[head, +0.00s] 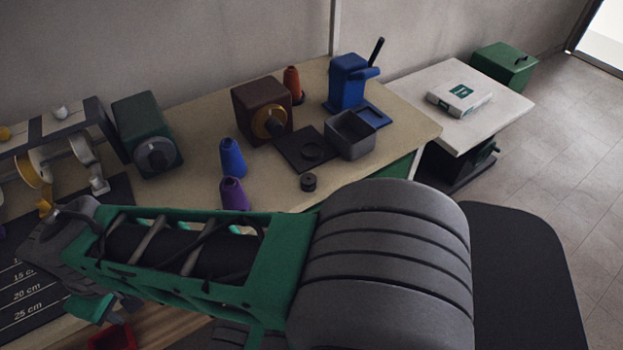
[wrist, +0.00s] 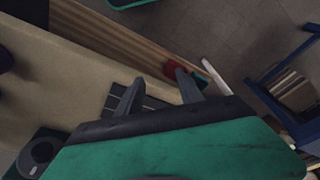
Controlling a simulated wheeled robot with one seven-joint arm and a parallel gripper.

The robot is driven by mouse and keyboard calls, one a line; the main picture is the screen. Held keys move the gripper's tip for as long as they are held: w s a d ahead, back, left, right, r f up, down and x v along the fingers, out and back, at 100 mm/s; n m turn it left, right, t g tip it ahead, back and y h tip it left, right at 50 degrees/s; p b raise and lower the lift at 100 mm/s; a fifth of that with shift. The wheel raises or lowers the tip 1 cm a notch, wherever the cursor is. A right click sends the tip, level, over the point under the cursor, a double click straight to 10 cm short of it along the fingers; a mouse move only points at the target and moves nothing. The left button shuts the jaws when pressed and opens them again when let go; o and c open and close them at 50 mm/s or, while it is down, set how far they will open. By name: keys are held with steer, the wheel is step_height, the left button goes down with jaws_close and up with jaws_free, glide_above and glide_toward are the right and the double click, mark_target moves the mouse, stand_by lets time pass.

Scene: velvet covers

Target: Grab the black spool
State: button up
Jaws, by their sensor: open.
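A blue cone (head: 232,158), an open grey box (head: 350,135) and a brown machine (head: 262,109) stand around the spool. A green machine (head: 147,136) stands further left. A red bin (head: 112,338) is low at left, below the table edge.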

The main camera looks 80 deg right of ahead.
steer(key=shift+o, duration=1.4)
steer(key=w+d+r+m+p, duration=0.1)
steer(key=d+r+m+p, duration=0.1)
steer(key=d+r+p, duration=0.2)
steer(key=shift+w+d+r+p, duration=0.15)
steer(key=shift+w+r+p, duration=0.1)
steer(key=shift+r+p, duration=0.35)
steer(key=shift+o, duration=0.4)
steer(key=d+r+m+p, duration=0.1)
steer(key=d, duration=0.1)
steer(key=d+r+m+p, duration=0.1)
steer(key=d+r+p, duration=0.1)
steer(key=shift+d+g, duration=0.3)
steer(key=s+d+f+m+g, duration=0.15)
steer(key=d+m, duration=0.25)
steer(key=d, duration=0.4)
steer(key=s+d+m+t, duration=0.1)
steer(key=s+d+m, duration=0.15)
steer(key=d, duration=0.55)
steer(key=m+g, duration=0.1)
steer(key=m, duration=1)
glide_above(309, 179)
steer(key=f, duration=0.1)
steer(key=w+f, duration=0.1)
steer(key=f, duration=0.1)
steer(key=shift+f+n, duration=0.25)
steer(key=f, duration=0.5)
steer(key=s+f+p, duration=0.1)
steer(key=f, duration=0.1)
steer(key=shift+f, duration=0.25)
